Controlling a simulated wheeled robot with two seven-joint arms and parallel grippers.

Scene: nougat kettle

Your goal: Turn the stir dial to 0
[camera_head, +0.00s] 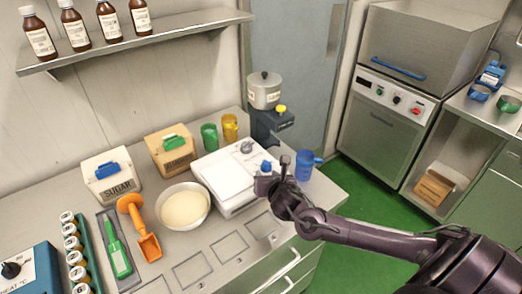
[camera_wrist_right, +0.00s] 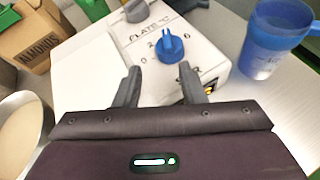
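The stir dial is a blue knob (camera_wrist_right: 171,48) on the white hot plate's front panel (camera_wrist_right: 152,80), with the figures 0, 2 and 6 around it. Its pointer seems to face up, between 2 and 6. In the head view the blue dial (camera_head: 266,166) shows just beside my right gripper (camera_head: 273,180). In the wrist view my right gripper (camera_wrist_right: 165,88) is open, its two dark fingers apart on either side below the dial and not touching it. The panel lettering is partly hidden by the right finger. My left gripper is in neither view.
A grey plate dial (camera_head: 247,147) sits behind the blue one. A blue mug (camera_head: 305,165) stands close on the right. A bowl (camera_head: 183,206) stands left of the hot plate (camera_head: 235,210). A grey pot (camera_head: 264,90) stands behind.

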